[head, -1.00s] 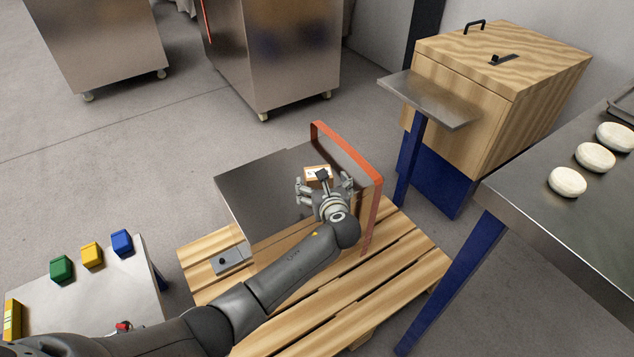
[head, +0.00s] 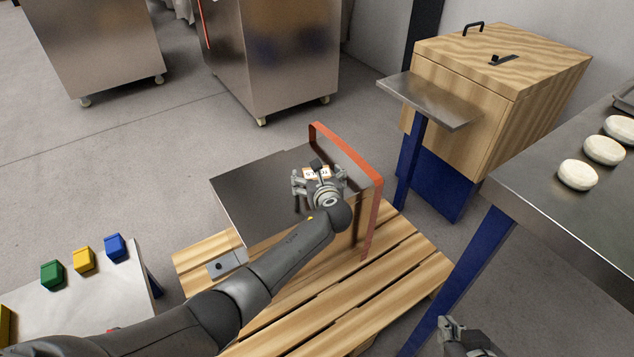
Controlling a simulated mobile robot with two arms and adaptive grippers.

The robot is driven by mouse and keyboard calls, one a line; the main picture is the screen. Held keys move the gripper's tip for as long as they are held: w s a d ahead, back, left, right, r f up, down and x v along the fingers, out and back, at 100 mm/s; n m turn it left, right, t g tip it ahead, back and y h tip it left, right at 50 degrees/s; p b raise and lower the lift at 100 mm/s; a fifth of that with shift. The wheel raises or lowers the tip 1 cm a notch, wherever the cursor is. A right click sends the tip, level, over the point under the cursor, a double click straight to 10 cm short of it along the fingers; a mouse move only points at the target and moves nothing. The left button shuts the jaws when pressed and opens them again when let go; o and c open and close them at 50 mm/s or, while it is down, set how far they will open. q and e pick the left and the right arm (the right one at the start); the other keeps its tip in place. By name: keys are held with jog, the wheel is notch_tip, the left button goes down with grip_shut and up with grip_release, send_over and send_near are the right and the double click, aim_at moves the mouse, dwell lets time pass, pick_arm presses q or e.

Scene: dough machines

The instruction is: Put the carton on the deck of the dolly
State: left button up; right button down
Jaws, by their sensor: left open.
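The dolly has a flat grey steel deck (head: 250,185) and an upright orange-red handle frame (head: 372,205) at its right end. A small carton with a white and orange label (head: 317,172) shows between the fingers of my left gripper (head: 318,180), over the right part of the deck. The fingers are spread on both sides of it. The hand hides most of the carton, and I cannot tell whether it rests on the deck. My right gripper (head: 462,335) shows only in part at the bottom edge; its jaw state is unclear.
A steel table with dough rounds (head: 577,175) and a wooden cabinet (head: 500,90) are at right. Open floor lies at left.

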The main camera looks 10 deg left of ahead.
pick_arm(q)
jog(key=c, duration=1.3)
jog(key=shift+r, duration=0.1)
